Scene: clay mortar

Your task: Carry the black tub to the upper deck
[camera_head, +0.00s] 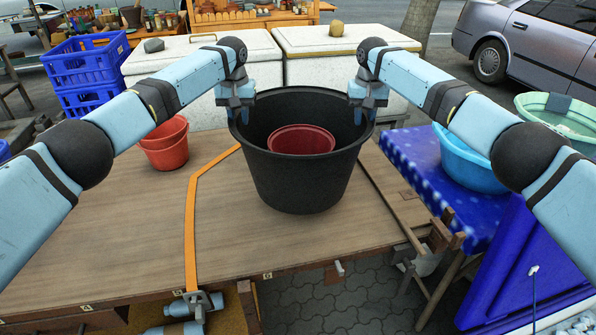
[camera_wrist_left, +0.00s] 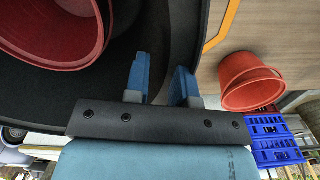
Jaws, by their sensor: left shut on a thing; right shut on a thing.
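The black tub (camera_head: 300,180) is a large round container standing over the wooden table, with a dark red bucket (camera_head: 302,139) inside it. I cannot tell whether its base touches the table. My left gripper (camera_head: 238,112) is shut on the left rim of the tub. In the left wrist view its two blue fingers (camera_wrist_left: 162,85) straddle the tub's wall (camera_wrist_left: 172,30), and the red bucket (camera_wrist_left: 50,40) shows inside. My right gripper (camera_head: 367,110) is shut on the right rim. No surface is plainly marked as the upper deck.
The wooden table (camera_head: 120,235) has an orange strap (camera_head: 191,220) along it. An orange-red bucket (camera_head: 165,145) stands left of the tub. Two white chests (camera_head: 345,75) stand behind. Blue crates (camera_head: 88,75) are at back left. A blue basin (camera_head: 465,160) is on the right.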

